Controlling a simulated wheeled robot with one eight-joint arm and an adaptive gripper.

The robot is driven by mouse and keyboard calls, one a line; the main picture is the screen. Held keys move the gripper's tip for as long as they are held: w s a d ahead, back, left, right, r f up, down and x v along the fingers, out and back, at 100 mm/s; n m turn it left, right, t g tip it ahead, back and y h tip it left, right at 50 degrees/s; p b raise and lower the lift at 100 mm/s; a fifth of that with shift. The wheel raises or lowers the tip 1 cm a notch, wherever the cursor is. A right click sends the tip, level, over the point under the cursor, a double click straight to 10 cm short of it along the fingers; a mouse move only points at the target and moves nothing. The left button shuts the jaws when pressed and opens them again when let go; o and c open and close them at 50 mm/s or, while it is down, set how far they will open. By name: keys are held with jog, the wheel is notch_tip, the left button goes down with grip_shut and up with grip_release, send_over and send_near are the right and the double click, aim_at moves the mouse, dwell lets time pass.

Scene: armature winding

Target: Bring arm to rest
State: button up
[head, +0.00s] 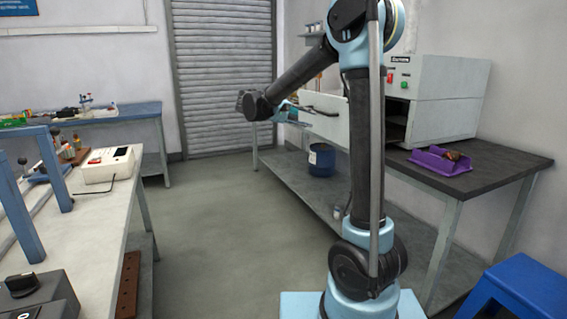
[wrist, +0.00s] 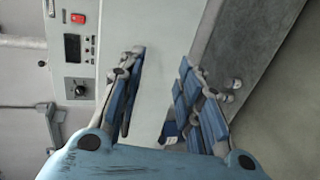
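My arm rises from its base in front of me in the head view, bends at the top and reaches down to the left. My gripper (head: 287,112) is beside the front of the white oven (head: 440,105) and is partly hidden by my arm. In the wrist view my gripper (wrist: 162,85) has its two blue fingers spread apart, with nothing held between them. Behind the fingers is a pale panel with a display and a knob (wrist: 75,84). I cannot tell whether the fingers touch it.
The oven stands on a dark-topped bench (head: 490,168) with a purple tray (head: 432,170) holding a small brownish part. A blue drum (head: 321,160) is on the lower shelf. A blue stool (head: 520,290) is at right, a white workbench (head: 105,210) at left. The middle floor is clear.

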jog(key=s+d+f+g+y, duration=0.1)
jog(key=s+d+f+y, duration=0.15)
jog(key=s+d, duration=0.35)
jog(key=s+d+f+m+g+y, duration=0.1)
jog(key=s+d+f+y, duration=0.1)
jog(key=s+d+f, duration=0.35)
jog(key=s+d+f+g+y, duration=0.2)
jog(key=s+d, duration=0.1)
jog(key=s, duration=0.5)
jog(key=s+a+f+m+y, duration=0.1)
jog(key=s+a+f+y, duration=0.1)
jog(key=s+f, duration=0.6)
jog(key=s+a+f+m+y, duration=0.2)
jog(key=s+f+y, duration=0.3)
jog(key=s+f, duration=0.3)
jog(key=s, duration=0.2)
jog(key=shift+s+f+m, duration=0.2)
jog(key=shift+s+m, duration=0.1)
jog(key=shift+s, duration=0.1)
jog(key=shift+w+f, duration=0.2)
jog(key=shift+w, duration=0.25)
